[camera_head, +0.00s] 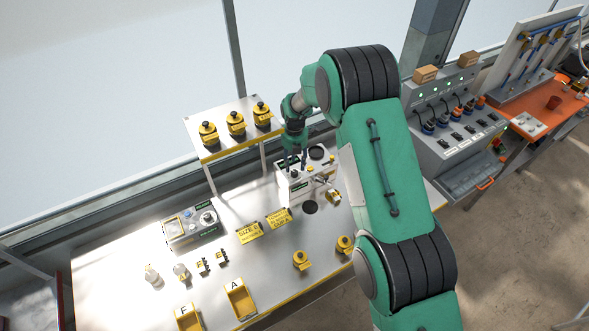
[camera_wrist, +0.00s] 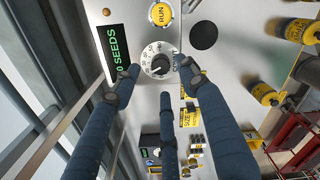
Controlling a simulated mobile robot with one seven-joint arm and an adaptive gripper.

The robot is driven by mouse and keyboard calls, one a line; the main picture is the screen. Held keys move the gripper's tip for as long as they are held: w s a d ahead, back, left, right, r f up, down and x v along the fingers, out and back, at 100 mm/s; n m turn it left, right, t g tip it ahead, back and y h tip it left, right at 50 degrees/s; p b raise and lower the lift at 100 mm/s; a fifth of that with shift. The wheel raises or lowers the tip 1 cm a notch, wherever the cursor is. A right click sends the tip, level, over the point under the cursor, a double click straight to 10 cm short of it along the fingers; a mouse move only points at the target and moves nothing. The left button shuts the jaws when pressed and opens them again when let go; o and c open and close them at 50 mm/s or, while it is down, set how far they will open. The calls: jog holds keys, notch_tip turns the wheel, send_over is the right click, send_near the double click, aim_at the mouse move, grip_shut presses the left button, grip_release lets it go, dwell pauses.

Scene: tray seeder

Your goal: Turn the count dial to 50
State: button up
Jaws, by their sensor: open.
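The count dial (camera_wrist: 156,60) is a round dial with a dark knob and a ring of small numbers, on the pale panel of the seeder (camera_head: 296,190). Its numbers are too small to read surely. A green display (camera_wrist: 121,43) beside it shows "0 SEEDS", perhaps cut off or partly covered. A yellow RUN button (camera_wrist: 161,14) sits above the dial. My gripper (camera_wrist: 158,76) is open, its blue fingers spread around the dial's near side; contact cannot be told. In the head view my gripper (camera_head: 293,162) hangs over the seeder and hides part of its top.
A raised shelf (camera_head: 226,147) with yellow-banded bottles stands behind left. A grey device (camera_head: 191,227) sits to the left on the table. Yellow bins (camera_head: 240,300), signs (camera_head: 249,233) and more yellow pieces lie in front. A dark round opening (camera_wrist: 204,36) is right of the dial.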

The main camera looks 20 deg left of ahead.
aim_at(294, 172)
jog(key=shift+f, duration=2.2)
grip_shut()
